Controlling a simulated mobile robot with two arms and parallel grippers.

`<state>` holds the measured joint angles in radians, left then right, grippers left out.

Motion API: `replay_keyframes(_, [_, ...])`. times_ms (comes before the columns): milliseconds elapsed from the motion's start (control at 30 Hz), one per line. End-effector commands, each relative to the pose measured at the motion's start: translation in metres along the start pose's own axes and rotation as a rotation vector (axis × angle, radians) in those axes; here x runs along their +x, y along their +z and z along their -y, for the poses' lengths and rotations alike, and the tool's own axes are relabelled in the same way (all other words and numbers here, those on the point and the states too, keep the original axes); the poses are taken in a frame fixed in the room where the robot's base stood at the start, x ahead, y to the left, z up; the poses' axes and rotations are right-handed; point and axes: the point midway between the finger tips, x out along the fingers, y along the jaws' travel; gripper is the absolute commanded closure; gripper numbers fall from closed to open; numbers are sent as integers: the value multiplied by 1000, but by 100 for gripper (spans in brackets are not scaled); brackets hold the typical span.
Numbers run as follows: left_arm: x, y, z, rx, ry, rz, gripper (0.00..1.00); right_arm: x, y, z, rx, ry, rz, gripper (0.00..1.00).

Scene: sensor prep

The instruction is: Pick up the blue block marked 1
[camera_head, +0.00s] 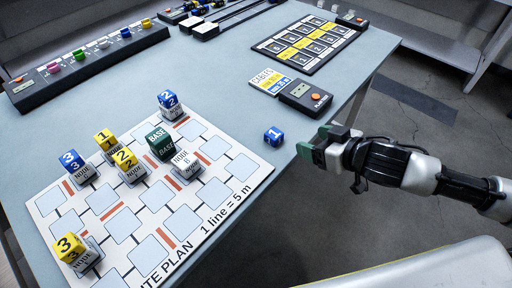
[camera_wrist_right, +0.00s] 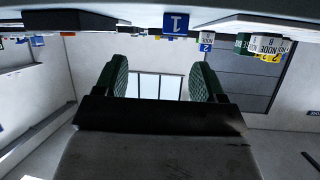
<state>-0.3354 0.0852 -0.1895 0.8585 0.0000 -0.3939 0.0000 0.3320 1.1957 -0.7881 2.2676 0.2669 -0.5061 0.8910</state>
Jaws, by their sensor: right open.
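The blue block marked 1 (camera_head: 273,135) sits alone on the grey-blue table, right of the site plan board. My right gripper (camera_head: 318,143) is open and empty, a short way to the right of the block at the table's right edge, its fingers towards it. In the right wrist view the picture is upside down. There the blue block (camera_wrist_right: 176,23) shows beyond and between the two green fingertips (camera_wrist_right: 160,80), apart from them. My left gripper is not in view.
The site plan board (camera_head: 240,180) carries several node blocks, a green base block (camera_head: 160,142) and numbered blue and yellow blocks. A handheld meter (camera_head: 305,96) and a cables card (camera_head: 270,80) lie behind the blue block. The table around that block is clear.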

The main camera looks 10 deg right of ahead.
Motion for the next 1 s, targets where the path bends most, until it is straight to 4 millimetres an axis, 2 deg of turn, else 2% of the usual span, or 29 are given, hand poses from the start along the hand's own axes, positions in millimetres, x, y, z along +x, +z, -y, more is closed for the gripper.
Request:
replay_keyframes(33, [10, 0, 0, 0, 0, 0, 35, -1, 8, 3, -26, -21, -15, 30])
replay_keyframes(133, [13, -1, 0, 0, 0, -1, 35, -4, 8, 8, -55, -49, -35, 30])
replay_keyframes(233, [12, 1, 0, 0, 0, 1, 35, 1, 6, 10, -62, -59, -45, 30])
replay_keyframes(500, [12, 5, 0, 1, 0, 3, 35, 41, 3, 13, -60, -59, -45, 30])
replay_keyframes(733, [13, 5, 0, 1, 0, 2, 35, 59, 2, 15, -61, -59, -44, 30])
replay_keyframes(1000, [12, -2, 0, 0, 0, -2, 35, 97, 1, 19, -61, -57, -43, 30])
